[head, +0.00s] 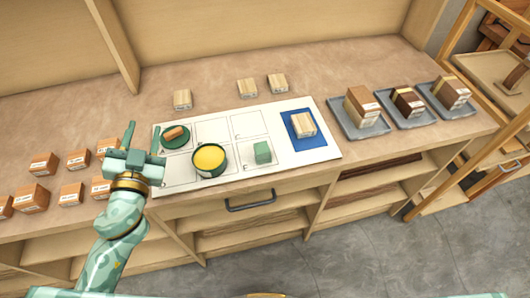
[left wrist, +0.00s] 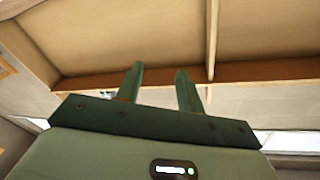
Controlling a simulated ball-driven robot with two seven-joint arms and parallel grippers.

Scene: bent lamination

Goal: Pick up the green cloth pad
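A small green block-shaped pad (head: 262,152) rests on the white marked sheet (head: 215,182), right of a round pot with yellow contents (head: 209,160). It looks like the green cloth pad. My left gripper (head: 142,136) is at the left edge of the sheet, well left of the pad and apart from it. Its two fingers (left wrist: 160,88) stand apart with nothing between them in the left wrist view. The pad does not show in that view. My right gripper is not in view.
A green round dish (head: 175,143) with a brown piece lies near my left gripper. A light wood block sits on a blue mat (head: 290,119). Grey trays (head: 345,126) with blocks stand at right. Several brown blocks (head: 78,158) stand at left.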

